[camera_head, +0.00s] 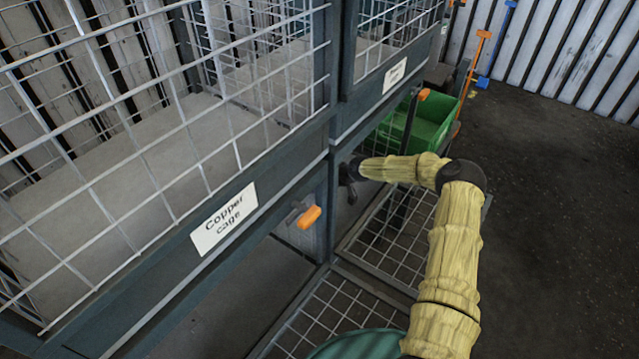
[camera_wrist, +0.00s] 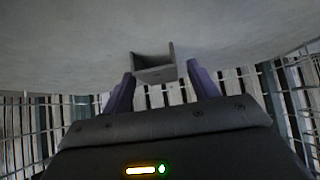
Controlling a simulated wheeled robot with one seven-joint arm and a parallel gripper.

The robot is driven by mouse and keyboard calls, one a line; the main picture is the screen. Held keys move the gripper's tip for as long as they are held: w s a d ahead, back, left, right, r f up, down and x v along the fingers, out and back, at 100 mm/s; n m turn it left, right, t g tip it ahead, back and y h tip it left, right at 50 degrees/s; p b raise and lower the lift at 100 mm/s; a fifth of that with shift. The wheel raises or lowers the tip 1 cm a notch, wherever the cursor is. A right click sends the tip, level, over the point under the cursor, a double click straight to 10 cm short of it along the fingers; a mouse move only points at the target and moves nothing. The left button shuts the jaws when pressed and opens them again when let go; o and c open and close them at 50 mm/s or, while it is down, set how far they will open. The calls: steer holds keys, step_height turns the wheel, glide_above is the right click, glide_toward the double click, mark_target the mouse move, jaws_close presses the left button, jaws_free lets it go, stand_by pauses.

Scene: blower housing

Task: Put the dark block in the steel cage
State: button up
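In the head view my yellow-sleeved arm reaches left to the cage frame. My dark gripper (camera_head: 347,184) is partly hidden at the frame's post. In the wrist view my gripper (camera_wrist: 161,70) has two purple fingers spread apart. A grey, U-shaped block (camera_wrist: 154,73) shows between or just beyond the fingertips, with a gap visible at the right finger. I cannot tell whether it is the dark block, or whether it touches the left finger. No cage label reading steel is legible. A cage with an unreadable label (camera_head: 394,75) stands beyond the copper cage.
The copper cage (camera_head: 224,217) fills the left of the head view, with an orange handle (camera_head: 309,217) below it. Wire mesh panels (camera_head: 398,232) lie low near my arm. A green bin (camera_head: 428,125) stands behind. Dark floor (camera_head: 560,220) at right is clear.

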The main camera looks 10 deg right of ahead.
steer(key=shift+r, duration=0.25)
steer(key=p+v, duration=0.3)
steer(key=v, duration=0.9)
steer(key=shift+p, duration=0.4)
steer(key=shift+f, duration=0.1)
steer(key=shift+c, duration=0.2)
stand_by(0.7)
